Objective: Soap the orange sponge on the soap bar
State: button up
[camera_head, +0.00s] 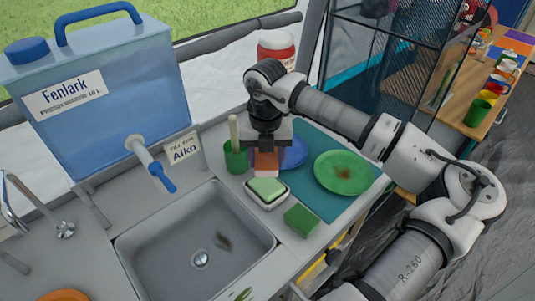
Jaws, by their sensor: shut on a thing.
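My gripper (266,150) points down over the counter to the right of the sink and is shut on the orange sponge (266,163). The sponge shows between the fingers, just behind and above the soap bar. The pale green soap bar (267,188) lies in a light soap dish (268,203). The sponge's lower edge looks close to the bar's back edge; I cannot tell whether they touch.
A green sponge (301,221) lies right of the dish. A green cup (235,158) with a handle in it stands left of my gripper. A stained green plate (343,173) and a blue plate (293,153) rest on a teal mat (325,208). The sink (165,245) is at left, below a blue water tank (120,110).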

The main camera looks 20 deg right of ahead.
aim_at(267, 184)
jog(key=shift+f+b, duration=1.15)
jog(key=shift+f, duration=1.7)
jog(key=shift+f+b, duration=1.05)
jog(key=shift+b, duration=0.5)
dwell(1.2)
jog(key=shift+r+p, duration=1.3)
jog(key=shift+r, duration=2.2)
